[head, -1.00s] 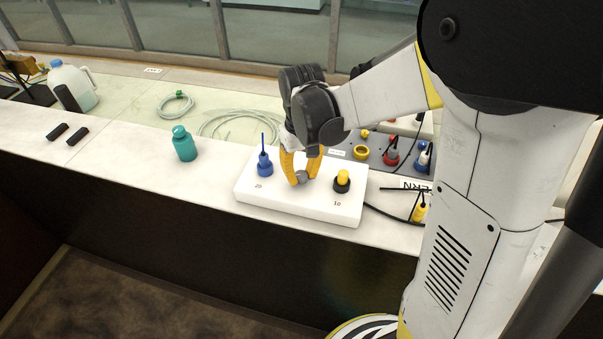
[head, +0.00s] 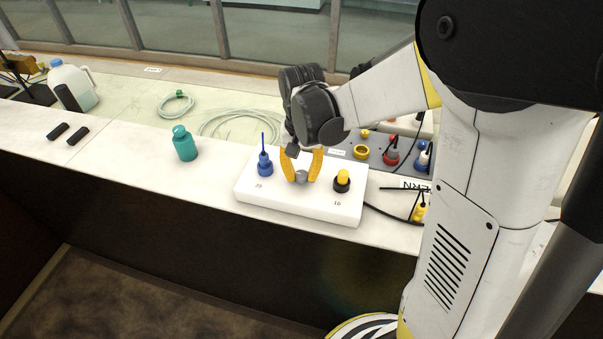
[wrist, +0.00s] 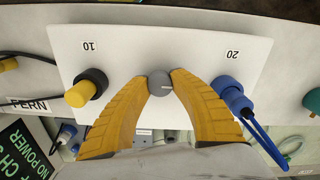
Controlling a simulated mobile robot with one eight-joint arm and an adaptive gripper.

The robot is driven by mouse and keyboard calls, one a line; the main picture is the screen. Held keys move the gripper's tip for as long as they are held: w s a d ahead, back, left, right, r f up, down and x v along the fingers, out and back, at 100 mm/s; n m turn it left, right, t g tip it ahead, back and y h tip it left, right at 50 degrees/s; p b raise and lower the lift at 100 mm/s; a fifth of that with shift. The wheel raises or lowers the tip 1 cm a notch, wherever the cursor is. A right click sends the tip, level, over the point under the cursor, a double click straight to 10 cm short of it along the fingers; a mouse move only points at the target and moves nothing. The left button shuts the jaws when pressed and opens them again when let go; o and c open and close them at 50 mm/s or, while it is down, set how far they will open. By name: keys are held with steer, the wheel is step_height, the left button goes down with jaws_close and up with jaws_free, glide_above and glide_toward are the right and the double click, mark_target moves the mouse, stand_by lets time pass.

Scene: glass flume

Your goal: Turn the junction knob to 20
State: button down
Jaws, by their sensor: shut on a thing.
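The junction box (head: 270,201) is a white block on the bench, marked 20 at its left and 10 at its right in the head view. Its grey round knob (head: 301,176) sits in the middle. My gripper (head: 301,178) points down with its two yellow fingers shut on the knob, one at each side. In the wrist view the knob (wrist: 159,84) shows between the fingertips (wrist: 160,80), with a pale pointer line towards the right, the side of the 20. The fingers hide parts of the knob's sides.
A blue plug (head: 265,165) with an upright cable stands left of the knob, and a black-and-yellow plug (head: 342,180) stands right. A grey socket panel (head: 376,150) with coloured plugs lies behind at right.

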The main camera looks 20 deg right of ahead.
steer(key=c, duration=1.1)
jaws_free()
step_height(320, 180, up, 12)
steer(key=shift+s, duration=0.1)
steer(key=n+t+b, duration=0.2)
steer(key=t, duration=0.1)
glide_toward(302, 175)
steer(key=s+r, duration=0.2)
steer(key=s, duration=0.1)
steer(key=s+f+t, duration=0.1)
steer(key=s, duration=0.1)
steer(key=s+f+n+t+b, duration=0.1)
steer(key=s, duration=0.1)
steer(key=s+f+n+t, duration=0.1)
steer(key=s+t, duration=0.1)
steer(key=shift+s+f, duration=0.3)
steer(key=shift+s, duration=0.1)
